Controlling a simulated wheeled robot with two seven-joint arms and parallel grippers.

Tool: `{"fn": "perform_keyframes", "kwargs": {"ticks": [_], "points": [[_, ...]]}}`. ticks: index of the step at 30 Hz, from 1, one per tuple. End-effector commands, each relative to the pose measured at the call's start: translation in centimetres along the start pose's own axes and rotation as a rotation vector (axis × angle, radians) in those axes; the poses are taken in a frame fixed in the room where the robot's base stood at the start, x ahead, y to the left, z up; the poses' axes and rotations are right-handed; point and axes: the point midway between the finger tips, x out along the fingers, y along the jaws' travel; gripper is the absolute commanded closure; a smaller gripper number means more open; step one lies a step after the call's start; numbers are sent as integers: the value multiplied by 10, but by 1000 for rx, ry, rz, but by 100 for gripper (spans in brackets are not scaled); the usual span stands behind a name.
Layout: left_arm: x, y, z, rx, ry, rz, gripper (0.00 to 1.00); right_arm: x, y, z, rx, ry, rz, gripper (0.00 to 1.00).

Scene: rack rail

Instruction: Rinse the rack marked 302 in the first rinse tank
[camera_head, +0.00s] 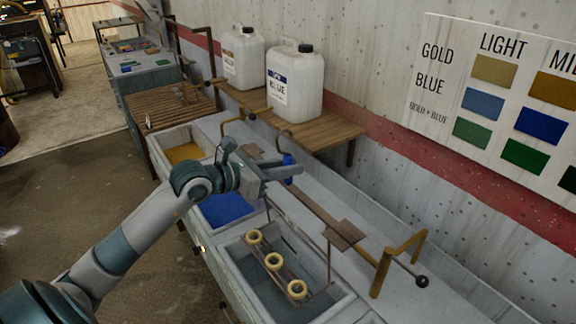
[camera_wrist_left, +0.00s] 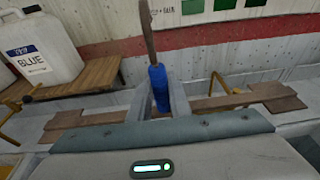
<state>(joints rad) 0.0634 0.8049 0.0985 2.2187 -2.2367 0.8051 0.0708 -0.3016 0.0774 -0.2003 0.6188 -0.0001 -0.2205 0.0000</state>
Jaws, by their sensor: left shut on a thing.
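A rack with a long brown bar (camera_head: 312,210) and thin wire hangers carries several yellow rings (camera_head: 273,261). The rings hang at the mouth of a tank of grey-looking liquid (camera_head: 236,252); I cannot tell how deep they are. My left gripper (camera_head: 285,172) is shut on the blue grip (camera_head: 289,162) at the rack's bar. In the left wrist view the blue grip (camera_wrist_left: 159,88) sits between the two fingers, with the brown bar (camera_wrist_left: 275,97) behind. No number 302 is legible. My right gripper is not in view.
A blue tank (camera_head: 226,209) and a gold tank (camera_head: 172,134) lie behind. Yellow posts (camera_head: 381,272) and a lever with a black ball (camera_head: 422,281) stand at the right. Jugs (camera_head: 294,88) stand on a wooden shelf (camera_head: 335,132). A colour chart (camera_head: 455,110) hangs on the wall.

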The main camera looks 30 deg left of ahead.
Motion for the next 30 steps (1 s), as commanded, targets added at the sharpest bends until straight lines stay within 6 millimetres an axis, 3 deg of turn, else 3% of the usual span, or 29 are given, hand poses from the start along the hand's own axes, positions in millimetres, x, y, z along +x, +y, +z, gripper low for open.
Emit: {"fn": "perform_keyframes", "kwargs": {"ticks": [6, 7, 9, 30], "points": [[4, 0, -14, 1, -2, 1, 100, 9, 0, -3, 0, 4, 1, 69], [3, 0, -12, 2, -3, 1, 87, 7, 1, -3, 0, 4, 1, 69], [3, 0, -11, 2, -4, 1, 100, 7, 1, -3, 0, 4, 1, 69], [-4, 0, -13, 2, -4, 1, 100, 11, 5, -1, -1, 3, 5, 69]]}}
